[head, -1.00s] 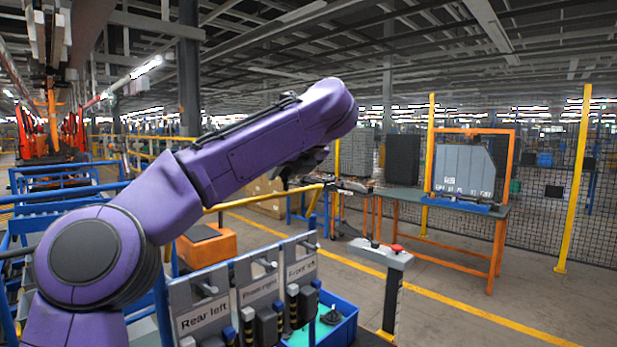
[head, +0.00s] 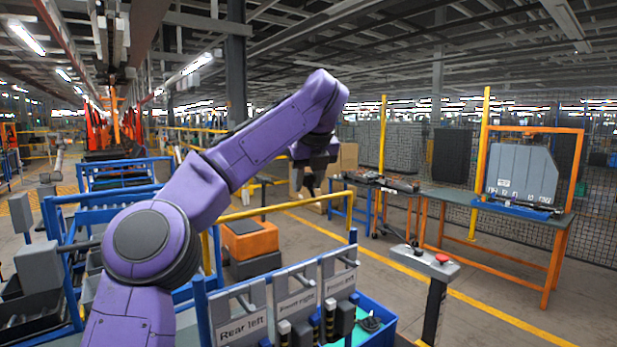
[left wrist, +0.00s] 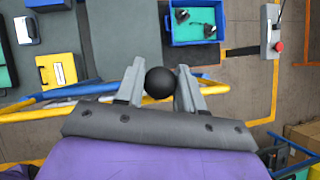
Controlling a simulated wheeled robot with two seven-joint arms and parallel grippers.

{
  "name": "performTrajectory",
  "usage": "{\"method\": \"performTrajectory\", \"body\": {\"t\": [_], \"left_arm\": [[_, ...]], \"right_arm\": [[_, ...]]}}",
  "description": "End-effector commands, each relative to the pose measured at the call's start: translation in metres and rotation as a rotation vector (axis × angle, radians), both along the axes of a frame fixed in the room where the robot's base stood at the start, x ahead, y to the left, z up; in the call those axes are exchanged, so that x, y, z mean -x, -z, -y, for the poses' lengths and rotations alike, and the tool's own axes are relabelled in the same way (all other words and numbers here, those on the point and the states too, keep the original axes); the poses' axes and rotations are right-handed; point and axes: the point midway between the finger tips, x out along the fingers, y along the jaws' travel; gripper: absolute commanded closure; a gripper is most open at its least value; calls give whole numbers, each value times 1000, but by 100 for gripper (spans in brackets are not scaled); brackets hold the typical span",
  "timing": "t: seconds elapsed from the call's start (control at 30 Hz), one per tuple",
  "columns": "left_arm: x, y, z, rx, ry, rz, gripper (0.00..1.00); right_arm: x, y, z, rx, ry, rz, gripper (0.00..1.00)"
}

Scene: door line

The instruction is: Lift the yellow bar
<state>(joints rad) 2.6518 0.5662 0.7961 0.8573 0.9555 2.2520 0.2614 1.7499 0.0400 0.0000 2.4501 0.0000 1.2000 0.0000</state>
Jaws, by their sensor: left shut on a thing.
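The yellow bar (head: 250,213) runs nearly level behind the hanging label plates in the head view, its right end a little higher. It also crosses behind my fingers in the left wrist view (left wrist: 84,103). My left gripper (head: 312,190) reaches down to the bar from above. In the left wrist view its two grey fingers (left wrist: 160,86) are shut on a black ball knob (left wrist: 160,82). The knob's join to the bar is hidden. My right gripper is in neither view.
Label plates, one marked "Rear left" (head: 242,327), hang in front of the bar. A blue bin (left wrist: 194,40) with dark parts stands beside them. A post with a red button (head: 441,258) stands to the right. Open floor lies beyond, before the orange-legged bench (head: 480,238).

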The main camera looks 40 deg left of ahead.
Motion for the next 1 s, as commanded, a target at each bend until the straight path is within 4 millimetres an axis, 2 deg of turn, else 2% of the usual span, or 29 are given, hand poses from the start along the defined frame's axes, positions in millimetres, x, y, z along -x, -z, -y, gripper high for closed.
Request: {"method": "performTrajectory", "body": {"t": [0.2, 0.23, 0.3, 0.57, 0.67, 1.0], "left_arm": [[0, 2, 1, 4, 1, -5, 100], [0, 3, 1, 4, 1, -5, 59], [0, 3, 1, 4, 1, -5, 39], [1, 1, 0, 2, -1, -3, 39], [3, -6, 3, 0, 0, -2, 39], [24, -73, 37, 0, -2, -1, 39]], "right_arm": [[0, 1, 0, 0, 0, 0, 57], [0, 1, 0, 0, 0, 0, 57], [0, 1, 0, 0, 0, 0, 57], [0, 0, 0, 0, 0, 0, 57], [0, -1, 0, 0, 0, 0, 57], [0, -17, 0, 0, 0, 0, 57]]}}
